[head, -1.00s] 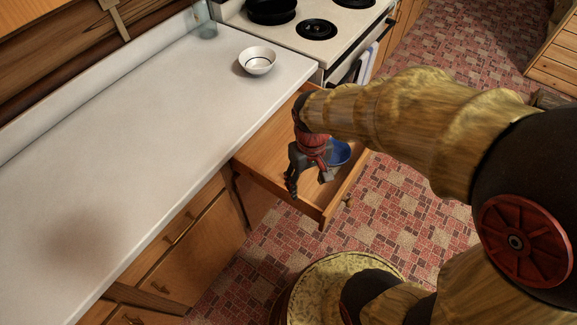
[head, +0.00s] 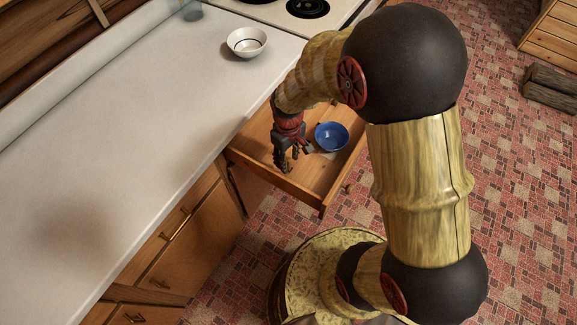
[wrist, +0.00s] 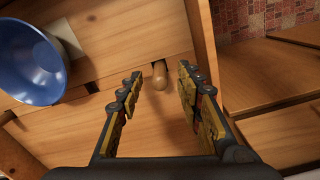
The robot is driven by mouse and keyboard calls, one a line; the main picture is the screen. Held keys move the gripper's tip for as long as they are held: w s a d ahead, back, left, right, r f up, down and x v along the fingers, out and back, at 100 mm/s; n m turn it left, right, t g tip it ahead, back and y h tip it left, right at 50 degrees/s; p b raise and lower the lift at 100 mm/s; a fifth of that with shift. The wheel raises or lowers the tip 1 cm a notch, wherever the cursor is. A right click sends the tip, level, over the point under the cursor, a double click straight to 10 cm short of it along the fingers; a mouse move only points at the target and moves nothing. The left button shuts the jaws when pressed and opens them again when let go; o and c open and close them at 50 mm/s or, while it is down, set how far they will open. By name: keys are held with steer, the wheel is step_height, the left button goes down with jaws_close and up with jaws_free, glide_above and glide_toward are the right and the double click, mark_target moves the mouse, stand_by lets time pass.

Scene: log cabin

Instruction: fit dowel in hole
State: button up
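A short, round-ended wooden peg, which looks like the dowel (wrist: 160,76), shows in the wrist view beside a dark gap in the wood; I cannot tell whether it lies loose or sits in a hole. My gripper (head: 288,161) hangs over the open drawer (head: 302,193), left of the blue bowl. In the wrist view, my gripper (wrist: 161,84) is open, and the peg appears between its fingertips, beyond them and apart from them. I cannot make out the peg in the head view. No separate hole is clearly visible.
A blue bowl (head: 332,136) is in the drawer, beside a pale flat piece (wrist: 67,36). The white counter (head: 120,130) holds a white bowl (head: 246,42) and a glass (head: 190,10) near the stove (head: 285,15). Much of the counter is clear.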

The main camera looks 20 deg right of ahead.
step_height(320, 180, down, 3)
steer(key=shift+b, duration=0.45)
steer(key=c, duration=0.4)
steer(key=c, duration=0.5)
